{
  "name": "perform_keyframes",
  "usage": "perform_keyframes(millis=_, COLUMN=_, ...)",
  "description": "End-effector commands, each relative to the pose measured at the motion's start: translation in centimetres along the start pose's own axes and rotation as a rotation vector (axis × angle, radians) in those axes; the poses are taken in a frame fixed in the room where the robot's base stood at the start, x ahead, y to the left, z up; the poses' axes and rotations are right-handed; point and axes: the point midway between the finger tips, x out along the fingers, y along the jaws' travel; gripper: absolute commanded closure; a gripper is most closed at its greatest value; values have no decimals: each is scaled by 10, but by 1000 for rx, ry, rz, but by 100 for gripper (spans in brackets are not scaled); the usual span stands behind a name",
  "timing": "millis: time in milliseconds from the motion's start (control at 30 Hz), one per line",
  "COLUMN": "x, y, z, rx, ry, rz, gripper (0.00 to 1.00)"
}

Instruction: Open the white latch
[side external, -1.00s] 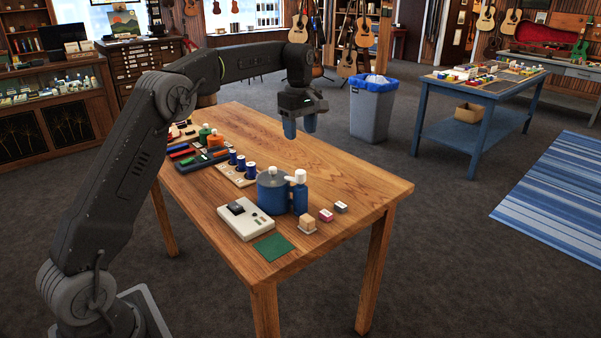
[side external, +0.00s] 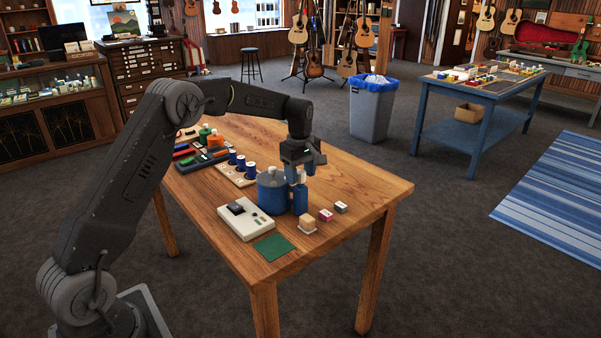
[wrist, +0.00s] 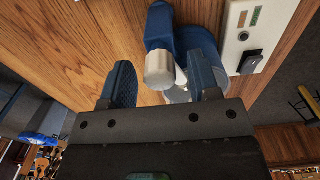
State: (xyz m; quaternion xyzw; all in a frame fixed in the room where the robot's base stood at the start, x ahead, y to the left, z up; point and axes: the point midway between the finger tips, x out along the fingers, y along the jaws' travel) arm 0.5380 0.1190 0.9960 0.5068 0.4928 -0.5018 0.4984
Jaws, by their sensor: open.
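I cannot make out a part that is clearly a white latch. A white box (side external: 240,224) with a dark raised piece on top lies near the table's front edge; in the wrist view the white box (wrist: 269,22) is at the upper right. My gripper (side external: 306,170) is open, with blue fingers, above a blue bottle (side external: 301,201) beside a round blue pot (side external: 272,196). In the wrist view my open gripper (wrist: 162,80) has the bottle's pale cap (wrist: 160,69) between its fingers in the picture; contact cannot be told. The cap is mostly hidden in the side view.
A green square (side external: 272,247), a tan block (side external: 307,222), a pink-sided block (side external: 326,215) and a grey block (side external: 341,207) lie nearby on the wooden table (side external: 365,190). Blue spools (side external: 241,163) stand farther back. The table's right side is clear.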

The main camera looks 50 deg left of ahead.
Motion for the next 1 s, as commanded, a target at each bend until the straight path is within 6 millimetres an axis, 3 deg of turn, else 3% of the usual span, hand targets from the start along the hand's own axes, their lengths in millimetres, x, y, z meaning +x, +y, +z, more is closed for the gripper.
perform_keyframes(millis=100, x=0, y=0, z=0, rx=0, ry=0, rz=0, gripper=44)
perform_keyframes(millis=600, x=-1, y=0, z=0, rx=0, ry=0, rz=0, gripper=92)
perform_keyframes(millis=1000, x=-1, y=0, z=0, rx=72, ry=0, rz=0, gripper=93)
